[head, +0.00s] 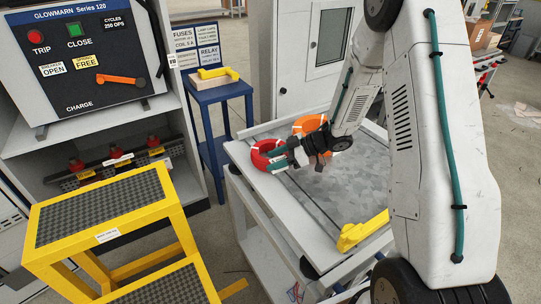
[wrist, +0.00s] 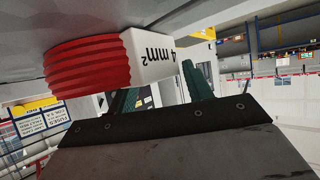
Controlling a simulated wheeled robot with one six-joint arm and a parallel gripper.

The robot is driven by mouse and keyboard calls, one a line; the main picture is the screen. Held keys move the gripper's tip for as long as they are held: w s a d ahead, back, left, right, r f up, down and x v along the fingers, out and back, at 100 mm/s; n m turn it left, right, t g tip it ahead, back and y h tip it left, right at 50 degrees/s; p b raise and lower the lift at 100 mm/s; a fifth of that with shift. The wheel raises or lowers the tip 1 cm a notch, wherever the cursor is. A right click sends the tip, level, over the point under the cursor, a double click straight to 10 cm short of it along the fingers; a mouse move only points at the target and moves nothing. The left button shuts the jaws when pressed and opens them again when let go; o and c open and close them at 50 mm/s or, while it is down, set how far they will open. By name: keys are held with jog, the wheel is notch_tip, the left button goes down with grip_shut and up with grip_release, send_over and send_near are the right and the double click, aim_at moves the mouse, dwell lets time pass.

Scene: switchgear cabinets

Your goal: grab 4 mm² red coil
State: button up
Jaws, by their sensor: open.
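The red coil (head: 262,156) lies on the grey top of the cart (head: 335,185), at its far left corner. In the wrist view the ribbed red coil (wrist: 85,73) is close, with a white tag (wrist: 172,50) reading "4 mm²", upside down. My gripper (head: 281,158) is at the coil's near right side, its teal fingers spread. In the wrist view the fingers (wrist: 157,86) are open, with the tag just beyond their tips and the red windings to the left. I cannot tell whether they touch the tag. My gripper partly hides the coil in the head view.
An orange coil (head: 309,123) lies just behind the red one. A yellow object (head: 362,232) sits at the cart's near edge. A yellow step stool (head: 100,205), a switchgear unit (head: 85,55) and a blue stand (head: 208,94) are to the left. The cart's middle is clear.

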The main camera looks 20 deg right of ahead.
jog(key=shift+w+a, duration=0.1)
jog(key=shift+a, duration=0.05)
grip_shut()
